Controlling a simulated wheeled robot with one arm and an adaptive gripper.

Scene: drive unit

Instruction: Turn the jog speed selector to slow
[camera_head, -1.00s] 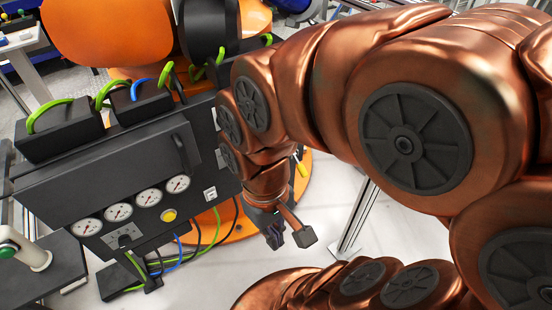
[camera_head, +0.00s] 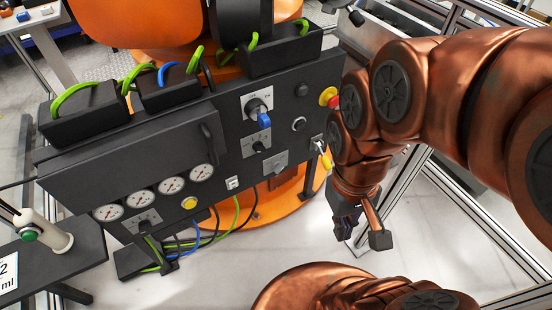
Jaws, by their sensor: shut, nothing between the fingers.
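The black control panel (camera_head: 105,175) fills the left and middle of the view. It carries a small black selector knob on a pale plate (camera_head: 258,147), below a larger rotary switch with a blue handle (camera_head: 263,120). Another small selector on a grey plate (camera_head: 142,222) sits under the gauges. The labels are too small to read, so I cannot tell which selector is the jog speed one. My gripper (camera_head: 346,226) hangs to the right of and below the panel, shut and empty, apart from every knob.
A red emergency button on yellow (camera_head: 329,97) and a yellow-tagged key (camera_head: 325,160) are on the panel's right side, near my arm. Several round gauges (camera_head: 141,199) and a yellow button (camera_head: 189,202) line the lower left. Pale floor is clear below my gripper.

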